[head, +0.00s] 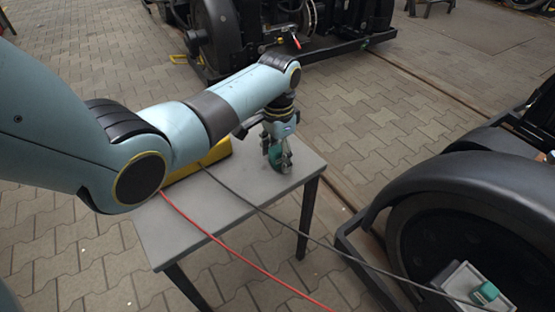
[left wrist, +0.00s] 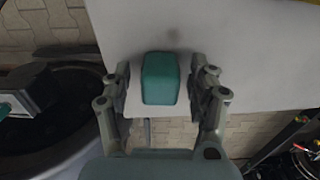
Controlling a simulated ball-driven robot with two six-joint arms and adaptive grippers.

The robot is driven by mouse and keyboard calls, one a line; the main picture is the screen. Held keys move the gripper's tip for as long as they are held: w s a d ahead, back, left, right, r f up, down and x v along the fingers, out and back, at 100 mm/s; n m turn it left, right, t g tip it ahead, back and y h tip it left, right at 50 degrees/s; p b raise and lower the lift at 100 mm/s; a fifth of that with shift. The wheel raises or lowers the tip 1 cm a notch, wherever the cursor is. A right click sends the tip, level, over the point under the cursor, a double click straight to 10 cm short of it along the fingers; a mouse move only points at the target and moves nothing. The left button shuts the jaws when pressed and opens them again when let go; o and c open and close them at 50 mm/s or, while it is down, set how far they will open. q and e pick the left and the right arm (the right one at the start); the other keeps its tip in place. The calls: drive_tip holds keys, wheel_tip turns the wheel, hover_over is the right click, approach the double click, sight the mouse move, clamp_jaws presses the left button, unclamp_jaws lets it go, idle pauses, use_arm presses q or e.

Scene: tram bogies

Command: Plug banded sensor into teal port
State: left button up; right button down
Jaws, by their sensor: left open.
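A teal block (head: 276,155), which may be the sensor, is at the right end of the grey table; no band on it can be made out. My left gripper (head: 279,165) points down over it with its fingers on either side. In the left wrist view the teal block (left wrist: 160,78) sits between the two open fingers, with a gap showing on each side. A teal port (head: 485,292) is on a pale box (head: 462,284) at the dark bogie, lower right. My right gripper is not in view.
The grey table (head: 190,222) also holds a yellow object (head: 212,154), partly hidden by my arm. A red cable (head: 235,258) and a dark cable (head: 310,238) run across the table toward the lower right. Dark bogies stand at the back and right, with paved floor between.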

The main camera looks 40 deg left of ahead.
sight(278, 148)
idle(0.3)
use_arm(q)
drive_tip(key=c, duration=1.2)
drive_tip(key=shift+o, duration=0.2)
wheel_tip(278, 148, up, 5)
drive_tip(key=shift+w+f+p, duration=0.1)
drive_tip(key=shift+f+p, duration=0.05)
drive_tip(key=shift+p, duration=0.9)
drive_tip(key=w+d+r, duration=0.5)
drive_tip(key=d+r, duration=0.1)
drive_tip(key=d, duration=0.4)
drive_tip(key=shift+d, duration=0.2)
drive_tip(key=shift+w+r+p, duration=0.1)
drive_tip(key=shift+r+p, duration=0.05)
drive_tip(key=shift+p, duration=0.15)
